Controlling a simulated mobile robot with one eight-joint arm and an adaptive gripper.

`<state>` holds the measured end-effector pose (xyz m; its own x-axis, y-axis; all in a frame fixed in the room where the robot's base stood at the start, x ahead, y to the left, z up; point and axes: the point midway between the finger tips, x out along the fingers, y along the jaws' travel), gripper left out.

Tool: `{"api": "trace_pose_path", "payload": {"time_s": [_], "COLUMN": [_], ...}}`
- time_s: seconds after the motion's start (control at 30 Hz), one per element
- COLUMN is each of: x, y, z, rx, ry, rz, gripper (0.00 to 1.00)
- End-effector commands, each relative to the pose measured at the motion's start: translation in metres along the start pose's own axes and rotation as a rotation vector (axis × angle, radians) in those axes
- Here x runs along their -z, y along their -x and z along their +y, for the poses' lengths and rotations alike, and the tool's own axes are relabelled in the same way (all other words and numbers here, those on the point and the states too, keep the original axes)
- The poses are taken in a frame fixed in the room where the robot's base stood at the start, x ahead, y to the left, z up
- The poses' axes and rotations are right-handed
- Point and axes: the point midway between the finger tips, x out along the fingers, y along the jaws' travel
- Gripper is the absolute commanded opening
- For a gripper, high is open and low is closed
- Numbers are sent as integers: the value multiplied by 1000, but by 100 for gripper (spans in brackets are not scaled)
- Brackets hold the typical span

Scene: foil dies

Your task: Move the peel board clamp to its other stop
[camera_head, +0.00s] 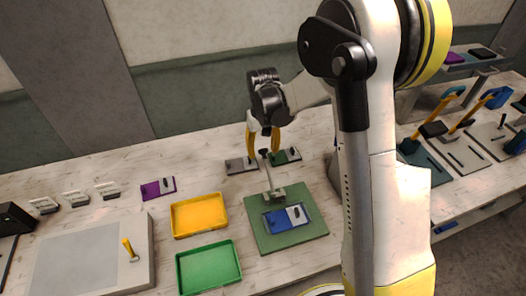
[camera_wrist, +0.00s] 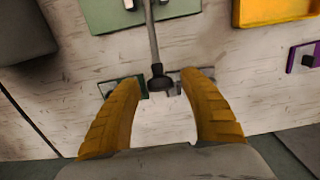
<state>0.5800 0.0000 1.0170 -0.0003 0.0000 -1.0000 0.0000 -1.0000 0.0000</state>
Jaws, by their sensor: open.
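The green board (camera_head: 257,232) lies on the bench and carries a blue-and-white plate (camera_head: 279,222). A clamp lever (camera_head: 269,174) rises from a grey base at the board's back edge and leans toward the back, ending in a black knob (camera_head: 265,152). In the wrist view the lever's rod (camera_wrist: 152,40) runs down from the green board (camera_wrist: 102,20) to its knob (camera_wrist: 160,82). My gripper (camera_head: 263,150) is open, its yellow fingers on either side of the knob. The wrist view shows gaps between the knob and both fingertips (camera_wrist: 160,76).
Small green (camera_head: 286,156) and grey (camera_head: 240,165) blocks lie behind the board. Yellow (camera_head: 199,232) and green (camera_head: 208,288) trays and a purple block (camera_head: 158,188) are to the left. A grey slab (camera_head: 142,274) with a yellow handle lies farther left. Handled tools stand at the right.

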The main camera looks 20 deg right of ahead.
Motion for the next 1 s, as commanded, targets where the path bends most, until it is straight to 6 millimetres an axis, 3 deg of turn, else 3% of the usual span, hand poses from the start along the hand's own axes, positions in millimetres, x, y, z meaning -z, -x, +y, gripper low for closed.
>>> {"api": "trace_pose_path", "payload": {"time_s": [0.23, 0.4, 1.0], "x": [0, 0, -7], "y": [0, 0, 9], "z": [0, 0, 0], "rx": [0, 0, 0], "ry": [0, 0, 0], "rz": [0, 0, 70], "gripper": [51, 0, 0]}}
